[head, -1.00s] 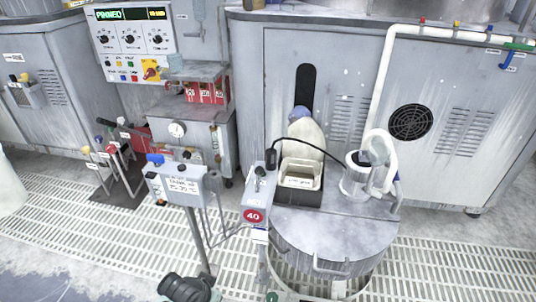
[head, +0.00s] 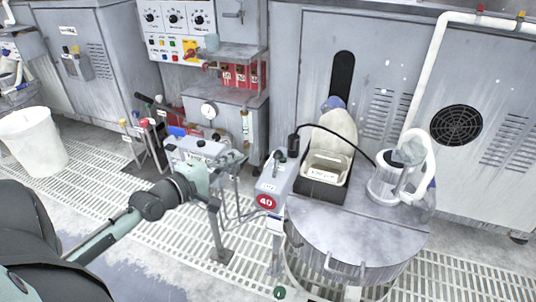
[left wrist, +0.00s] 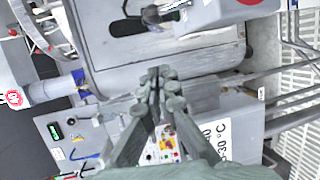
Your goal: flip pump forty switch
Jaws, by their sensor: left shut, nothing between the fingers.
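The pump 40 switch box (head: 270,185) is a grey box on a post, with a red disc reading 40 (head: 265,202) on its front. Its small dark switch (head: 279,156) stands on the upper part of the box. My left gripper (head: 242,157) is shut and empty, just left of the box and apart from the switch in the head view. In the left wrist view the shut fingers (left wrist: 160,76) point toward a grey box face with a lever (left wrist: 152,15) and a red disc edge at the top. The switch's exact position is too small to tell. My right gripper is not in view.
A white bin (head: 35,140) stands at far left.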

